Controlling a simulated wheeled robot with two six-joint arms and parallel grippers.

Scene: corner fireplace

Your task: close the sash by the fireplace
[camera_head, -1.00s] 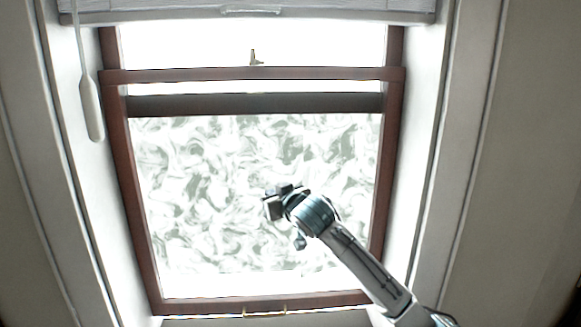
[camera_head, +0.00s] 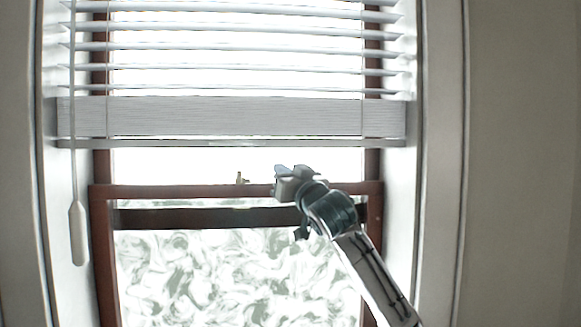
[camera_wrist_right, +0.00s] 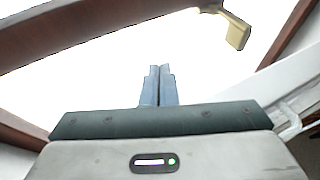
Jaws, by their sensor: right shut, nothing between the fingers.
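The window sash has a reddish-brown top rail (camera_head: 150,191) across the head view, with a small brass catch (camera_head: 241,179) on it. A darker bar (camera_head: 160,217) lies just below, with a narrow bright strip between. Swirl-patterned glass (camera_head: 220,275) fills the part under that; the sash's lower end is out of view. My right gripper (camera_head: 283,178) is shut and empty, and overlaps the top rail right of the catch; I cannot tell whether it touches. In the right wrist view its fingers (camera_wrist_right: 158,75) are together, with a brass-coloured piece (camera_wrist_right: 237,30) at upper right. My left gripper is not in view.
A white slatted blind (camera_head: 230,118) hangs over the upper window, its bottom rail a little above the gripper. A cord pull (camera_head: 78,232) hangs at left. White side casings (camera_head: 440,150) bound the window recess; plain wall lies right.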

